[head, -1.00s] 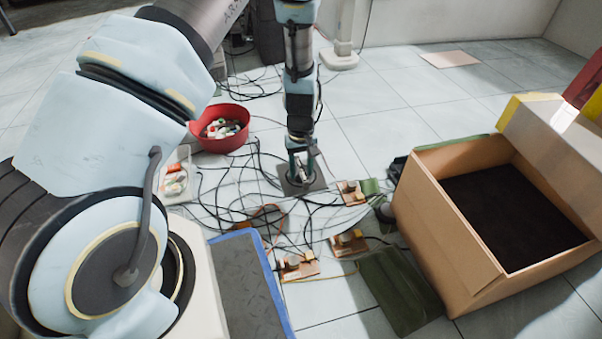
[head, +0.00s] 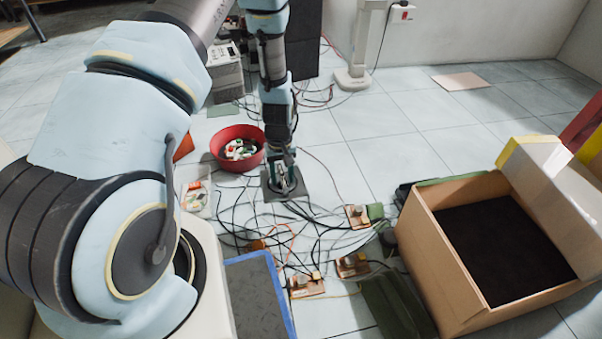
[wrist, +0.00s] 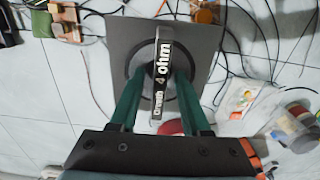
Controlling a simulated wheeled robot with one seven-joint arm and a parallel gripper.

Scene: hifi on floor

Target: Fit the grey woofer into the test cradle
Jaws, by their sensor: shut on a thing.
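The grey woofer (head: 270,193) is a square grey plate with a dark round middle. The finger contact is partly hidden. The woofer appears over the cables; its height above the floor is hard to tell. I cannot pick out the test cradle with certainty.
Black cables (head: 325,225) spread over the tiles, with small wooden socket boards (head: 305,286). A red bowl (head: 238,160) and a clear tray (head: 195,203) lie left of the woofer. A cardboard box (head: 445,255) stands right, a blue-edged mat (head: 255,300) in front.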

